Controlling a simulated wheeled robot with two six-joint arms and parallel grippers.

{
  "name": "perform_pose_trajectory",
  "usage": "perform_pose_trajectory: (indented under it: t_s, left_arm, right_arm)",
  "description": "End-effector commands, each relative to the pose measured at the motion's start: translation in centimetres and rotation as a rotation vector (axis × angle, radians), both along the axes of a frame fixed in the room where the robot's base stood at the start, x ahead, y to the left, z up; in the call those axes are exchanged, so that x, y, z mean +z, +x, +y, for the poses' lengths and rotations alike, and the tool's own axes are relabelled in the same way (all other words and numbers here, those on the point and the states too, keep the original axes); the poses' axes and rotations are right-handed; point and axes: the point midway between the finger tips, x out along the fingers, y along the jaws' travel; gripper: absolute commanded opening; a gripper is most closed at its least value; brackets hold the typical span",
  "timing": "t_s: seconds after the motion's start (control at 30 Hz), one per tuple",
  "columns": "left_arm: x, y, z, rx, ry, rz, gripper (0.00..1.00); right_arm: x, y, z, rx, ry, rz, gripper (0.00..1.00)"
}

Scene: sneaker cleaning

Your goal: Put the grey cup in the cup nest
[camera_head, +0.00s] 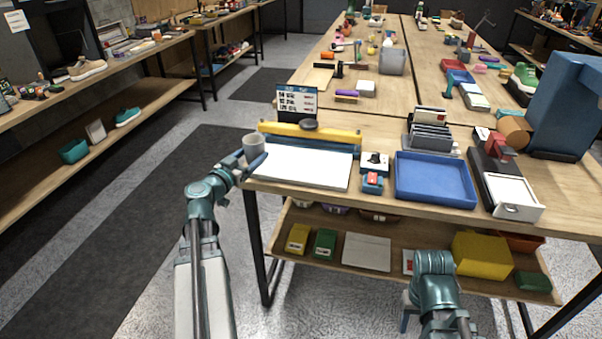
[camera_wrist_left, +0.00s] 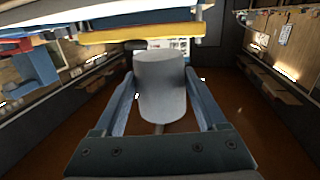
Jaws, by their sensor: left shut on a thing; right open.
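The grey cup (camera_head: 253,144) is held by my left gripper (camera_head: 252,160) at the left end of the near table, just off its edge. In the left wrist view the cup (camera_wrist_left: 160,88) stands between the two blue fingers (camera_wrist_left: 160,105), which are shut on it. A dark round piece (camera_head: 309,124) sits on the yellow and blue rail behind the white board; I cannot tell whether it is the cup nest. My right gripper (camera_head: 405,316) shows only in part, low in front of the table, beside my right arm. Nothing is seen in it.
A white board (camera_head: 298,167) lies right of the cup, with the yellow rail (camera_head: 340,135) behind it. A sign (camera_head: 297,101) stands behind the rail. A blue tray (camera_head: 434,180) and a small red and blue item (camera_head: 373,182) are farther right. The floor left of the table is free.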

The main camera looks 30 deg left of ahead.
Motion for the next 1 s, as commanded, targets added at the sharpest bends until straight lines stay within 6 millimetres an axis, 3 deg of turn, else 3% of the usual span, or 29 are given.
perform_pose_trajectory:
  t_s: [0.1, 0.27, 0.8, 1.0]
  left_arm:
    - [-0.4, -0.5, 0.8, 0.006, 0.0, -0.001, 0.21]
    - [-0.4, -0.1, 0.6, 0.004, 0.0, -0.001, 0.21]
    - [-1.6, 9.9, -7.2, 0.001, 0.0, -0.001, 0.21]
    - [-1.8, 11.9, -8.8, 0.005, 0.0, 0.0, 0.21]
  right_arm:
    - [-0.4, 0.0, 0.0, 0.0, 0.0, 0.0, 0.5]
    - [-0.4, 0.0, 0.0, 0.0, 0.0, 0.0, 0.5]
    - [-1.7, 0.0, 0.0, 0.0, 0.0, 0.0, 0.5]
    - [-1.9, 0.0, 0.0, 0.0, 0.0, 0.0, 0.5]
